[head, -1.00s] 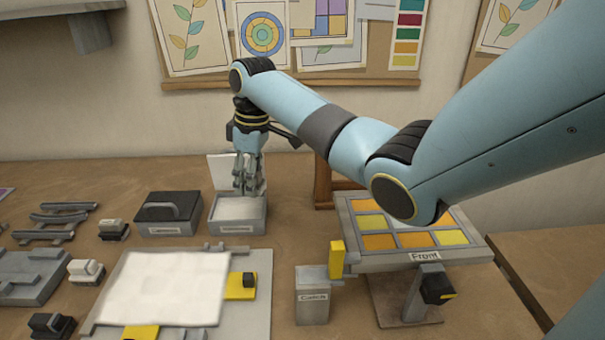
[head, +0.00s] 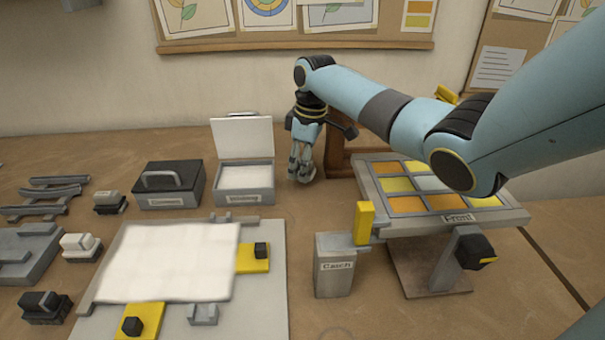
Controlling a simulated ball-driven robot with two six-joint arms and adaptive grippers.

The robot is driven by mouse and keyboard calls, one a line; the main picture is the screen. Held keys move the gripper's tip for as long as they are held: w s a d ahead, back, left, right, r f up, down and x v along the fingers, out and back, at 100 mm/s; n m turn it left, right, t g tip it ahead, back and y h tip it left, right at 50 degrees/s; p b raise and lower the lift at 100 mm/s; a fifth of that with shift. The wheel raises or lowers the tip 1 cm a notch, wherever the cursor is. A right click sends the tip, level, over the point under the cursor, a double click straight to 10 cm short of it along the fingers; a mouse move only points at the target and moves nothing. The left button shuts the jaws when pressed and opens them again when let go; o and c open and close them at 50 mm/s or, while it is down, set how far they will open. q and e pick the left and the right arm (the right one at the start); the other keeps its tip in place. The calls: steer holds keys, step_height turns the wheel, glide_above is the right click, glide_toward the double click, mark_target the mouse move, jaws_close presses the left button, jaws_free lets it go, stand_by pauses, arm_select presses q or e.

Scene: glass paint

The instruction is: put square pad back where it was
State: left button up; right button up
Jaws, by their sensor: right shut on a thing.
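My right gripper (head: 301,177) points down just above or at the table, between the open box and a wooden stand. Its fingers are closed together on something that I cannot make out at this size. I cannot say whether it is the square pad. Small blocks with grips stand at the left: a dark one (head: 110,203), a white-topped one (head: 80,247) and a black one (head: 45,307). I cannot tell whether any of these is the square pad. My left gripper is not in view.
The open box (head: 244,196) with pale contents is left of my right gripper, beside a closed black-lidded box (head: 169,184). A white sheet (head: 170,262) lies on a board in front. The Catch bin (head: 335,275) and tilted coloured panel (head: 462,219) stand at right.

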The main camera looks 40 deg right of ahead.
step_height(320, 180, down, 2)
steer(key=shift+f, duration=0.4)
steer(key=o, duration=1.2)
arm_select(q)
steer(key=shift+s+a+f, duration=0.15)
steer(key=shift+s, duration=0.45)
arm_select(e)
steer(key=shift+o, duration=0.2)
steer(key=shift+r, duration=0.2)
steer(key=r, duration=0.4)
steer(key=s+r, duration=0.1)
steer(key=r, duration=0.6)
steer(key=shift+s+d+r, duration=0.15)
steer(key=shift+d+r, duration=0.15)
steer(key=shift+r, duration=0.05)
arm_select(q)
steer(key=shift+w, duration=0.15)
arm_select(e)
steer(key=shift+f, duration=0.1)
